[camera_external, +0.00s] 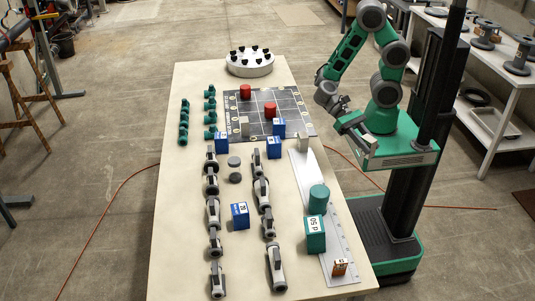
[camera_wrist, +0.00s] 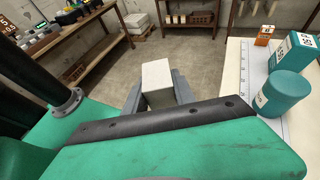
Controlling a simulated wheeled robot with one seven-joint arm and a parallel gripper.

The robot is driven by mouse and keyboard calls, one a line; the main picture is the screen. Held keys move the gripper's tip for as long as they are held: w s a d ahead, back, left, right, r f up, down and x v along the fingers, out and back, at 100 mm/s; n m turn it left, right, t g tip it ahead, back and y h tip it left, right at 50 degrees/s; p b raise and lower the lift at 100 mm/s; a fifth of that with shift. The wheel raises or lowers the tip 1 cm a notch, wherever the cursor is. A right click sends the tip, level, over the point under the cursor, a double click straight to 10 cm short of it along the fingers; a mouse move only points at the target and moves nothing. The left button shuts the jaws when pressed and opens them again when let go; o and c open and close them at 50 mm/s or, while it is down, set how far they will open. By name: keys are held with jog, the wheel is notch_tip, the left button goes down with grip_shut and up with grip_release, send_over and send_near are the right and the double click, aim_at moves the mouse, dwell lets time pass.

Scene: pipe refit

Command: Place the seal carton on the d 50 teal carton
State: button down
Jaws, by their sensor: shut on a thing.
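My gripper (camera_wrist: 157,97) is shut on a plain pale carton (camera_wrist: 156,78), which I take for the seal carton; no label shows on it. In the external view my gripper (camera_external: 362,136) is beside the table's right edge, next to my green base. The d 50 teal carton (camera_external: 315,236) stands upright on the white ruled strip near the table's front right. It also shows at the right in the wrist view (camera_wrist: 292,56). Its top looks bare. The held carton is well apart from it.
A teal cylinder (camera_external: 318,199) stands right behind the teal carton, and a small orange carton (camera_external: 339,267) in front. A pale block (camera_external: 303,142) stands at the strip's far end. Blue cartons (camera_external: 240,215) and rows of grey fittings (camera_external: 263,193) fill the table's middle.

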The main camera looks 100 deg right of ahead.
aim_at(373, 147)
jog(key=a+n+g, duration=0.1)
jog(key=s+a+n+g+h, duration=0.1)
jog(key=a+n+g+h, duration=0.1)
jog(key=shift+s+a+b, duration=0.3)
jog(key=shift+s, duration=0.1)
jog(key=w+a+r+m+t+y, duration=0.2)
jog(key=w+a+r+m+t, duration=0.3)
jog(key=w, duration=0.3)
jog(key=w+a+r+m+t+y, duration=0.2)
jog(key=w+a+r+m+t, duration=0.2)
jog(key=w+a+r, duration=0.4)
jog(key=w+a+f, duration=0.4)
jog(key=f, duration=0.1)
jog(key=w+a+f, duration=0.5)
jog(key=shift+w+a+f, duration=0.15)
jog(key=shift+w, duration=0.15)
jog(key=shift+w+a+f, duration=0.15)
jog(key=shift+f, duration=0.2)
jog(key=shift+f+p, duration=0.5)
jog(key=shift+f, duration=1.5)
jog(key=c, duration=1)
grip_release()
jog(key=shift+c, duration=0.2)
